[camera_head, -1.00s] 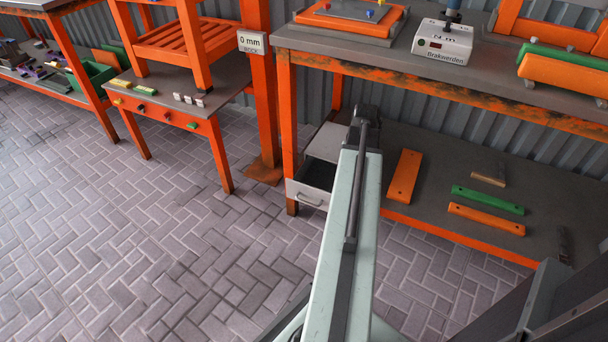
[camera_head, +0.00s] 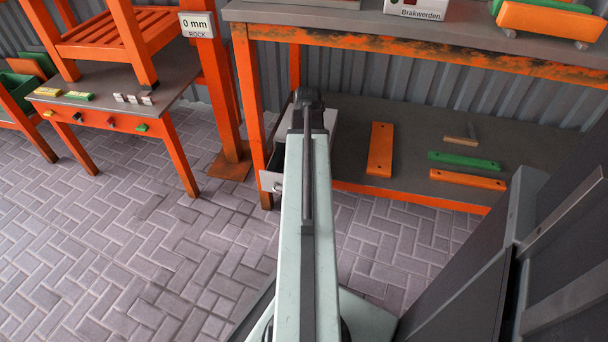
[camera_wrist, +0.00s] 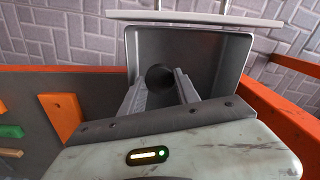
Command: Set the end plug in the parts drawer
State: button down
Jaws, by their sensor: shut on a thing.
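The end plug (camera_wrist: 158,77) is a dark round piece between the fingertips of my gripper (camera_wrist: 159,81) in the wrist view. My gripper is shut on it. The parts drawer (camera_wrist: 237,60) is pulled open, grey inside with a pale front. In the wrist view the fingers and plug appear over the drawer's open inside; I cannot tell the plug's height above its floor. In the head view the drawer's front (camera_head: 270,183) shows left of my arm, under the bench. My arm hides much of the drawer, and the plug and fingers are out of sight there.
The lower shelf (camera_head: 350,150) right of the drawer holds an orange plank (camera_head: 380,150), a green strip (camera_head: 464,161) and another orange strip (camera_head: 468,180). The worktop (camera_head: 400,32) overhangs the drawer. An orange post (camera_head: 223,90) stands left. Paved floor ahead is clear.

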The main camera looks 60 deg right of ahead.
notch_tip(320, 180, down, 4)
jog(key=b, duration=0.4)
jog(key=shift+r, duration=0.25)
jog(key=shift+f, duration=0.2)
jog(key=c, duration=1.2)
grip_release()
jog(key=shift+o, duration=0.2)
jog(key=shift+r, duration=0.1)
notch_tip(320, 180, up, 12)
jog(key=p, duration=1.2)
jog(key=shift+s+r+p, duration=0.1)
jog(key=shift+r+p, duration=0.05)
jog(key=shift+p, duration=0.15)
